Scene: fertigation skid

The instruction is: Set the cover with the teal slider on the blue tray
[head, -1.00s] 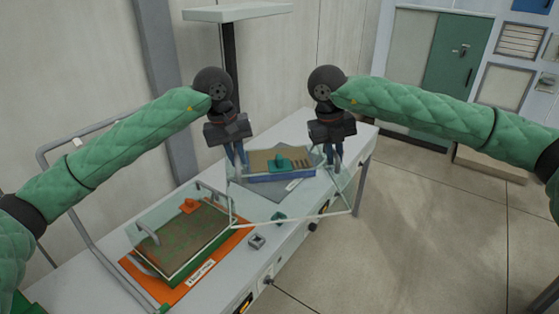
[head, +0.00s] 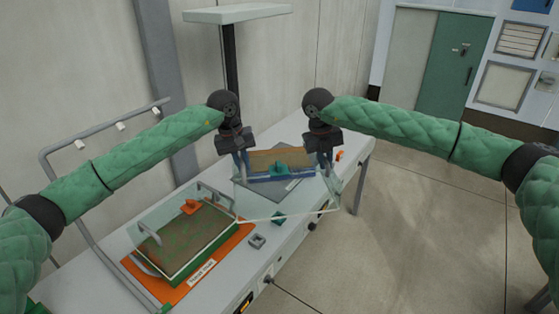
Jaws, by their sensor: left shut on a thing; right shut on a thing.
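A clear cover with a pale rim (head: 290,216) is held up over the table by both my grippers. A teal slider (head: 281,169) shows on it. The blue tray (head: 284,179), with a brown inside, shows through and behind the cover; whether they touch I cannot tell. My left gripper (head: 241,168) is shut on the cover's left side. My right gripper (head: 323,163) is shut on its right side. A second clear cover (head: 150,222) with an orange slider (head: 190,206) sits over a green-edged tray (head: 186,270) on an orange mat (head: 234,247).
A grey block (head: 257,241) and a small dark teal piece (head: 278,218) lie near the front edge of the table (head: 225,285). A small orange object (head: 339,155) is at the right end. A grey rail (head: 88,143) stands behind on the left.

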